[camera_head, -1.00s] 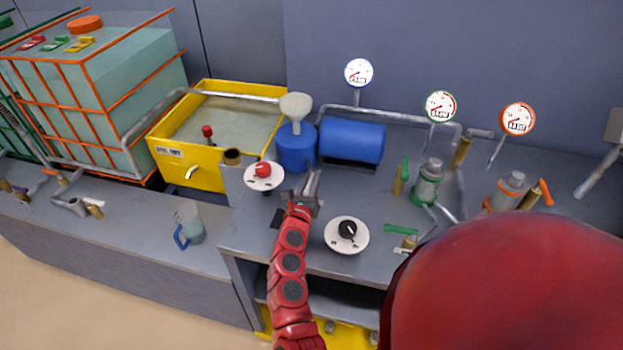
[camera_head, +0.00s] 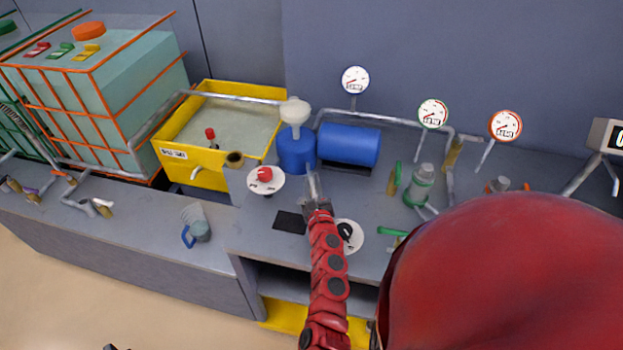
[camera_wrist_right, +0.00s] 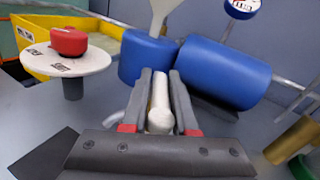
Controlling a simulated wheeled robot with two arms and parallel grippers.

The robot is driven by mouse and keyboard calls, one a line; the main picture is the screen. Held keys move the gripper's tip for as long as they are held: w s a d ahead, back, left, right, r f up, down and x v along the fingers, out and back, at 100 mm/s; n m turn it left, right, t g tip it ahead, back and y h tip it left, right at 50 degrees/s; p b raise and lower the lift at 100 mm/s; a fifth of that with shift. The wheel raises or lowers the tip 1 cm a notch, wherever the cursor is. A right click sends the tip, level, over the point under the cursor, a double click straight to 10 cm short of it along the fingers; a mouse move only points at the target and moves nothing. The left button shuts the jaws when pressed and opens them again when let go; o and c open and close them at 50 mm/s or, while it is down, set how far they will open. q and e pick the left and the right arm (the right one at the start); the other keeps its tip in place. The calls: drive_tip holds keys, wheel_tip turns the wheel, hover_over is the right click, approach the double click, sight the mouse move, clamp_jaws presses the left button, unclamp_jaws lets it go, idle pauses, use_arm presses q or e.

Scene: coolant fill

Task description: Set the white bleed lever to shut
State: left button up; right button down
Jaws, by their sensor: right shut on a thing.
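My right gripper (camera_head: 313,183) is at the bench top, just in front of the blue vessel and funnel. In the right wrist view its two dark fingers (camera_wrist_right: 160,100) are closed on both sides of the white bleed lever (camera_wrist_right: 159,103). The lever's rounded end faces the camera, and its far end runs toward the blue vessel (camera_wrist_right: 146,58). In the head view the gripper mostly hides the lever, and I cannot read its shut mark. My left gripper does not show clearly.
A white dial with a red knob (camera_head: 265,174) stands left of the gripper; a dial with a black knob (camera_head: 345,232) is partly behind my arm. A blue cylinder (camera_head: 348,145) lies behind. Green-handled valves (camera_head: 393,178) stand right. A jug (camera_head: 197,226) stands on the lower left bench.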

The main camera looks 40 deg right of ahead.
sight(313, 182)
drive_tip(key=c, duration=0.8)
unclamp_jaws()
drive_tip(key=shift+d, duration=0.1)
drive_tip(key=shift+o, duration=0.2)
drive_tip(key=shift+r, duration=0.1)
drive_tip(key=shift+r+p, duration=0.3)
drive_tip(key=shift+r, duration=0.05)
wheel_tip(313, 182, up, 3)
drive_tip(key=shift+r+p, duration=0.1)
drive_tip(key=shift+p, duration=1.1)
drive_tip(key=a+b+v, duration=0.1)
drive_tip(key=b+v, duration=0.2)
drive_tip(key=v, duration=1.3)
drive_tip(key=shift+w+a+r, duration=0.2)
drive_tip(key=shift+w+r, duration=0.15)
drive_tip(key=shift+r, duration=0.1)
